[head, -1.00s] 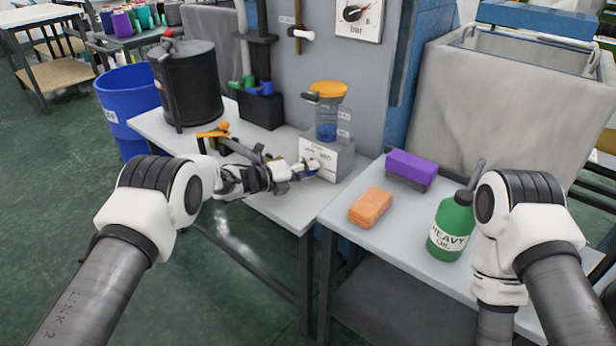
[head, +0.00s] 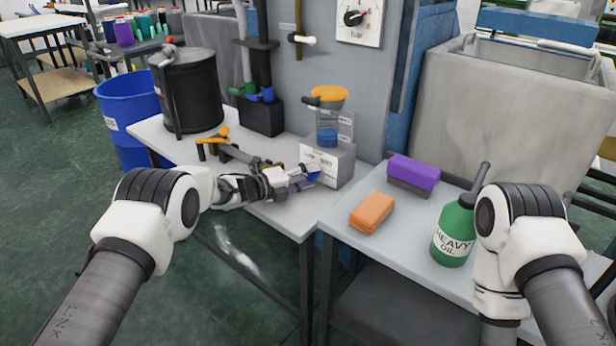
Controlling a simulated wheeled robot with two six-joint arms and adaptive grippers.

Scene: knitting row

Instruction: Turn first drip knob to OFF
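The oil drip unit is a grey box (head: 341,160) with a white label, under a clear reservoir (head: 327,128) with blue liquid and an orange cap. It stands at the right end of the left bench. My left gripper (head: 308,178) is at the lower front of this box, pointing right. A small blue piece, perhaps a drip knob (head: 314,171), shows at its fingertips. The fingers hide most of it, so its setting and whether they grip it cannot be told. My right arm is at the right edge, and its gripper is out of view.
On the right table are an orange block (head: 372,213), a purple-topped brush (head: 413,174) and a green heavy oil bottle (head: 453,235) near my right arm.

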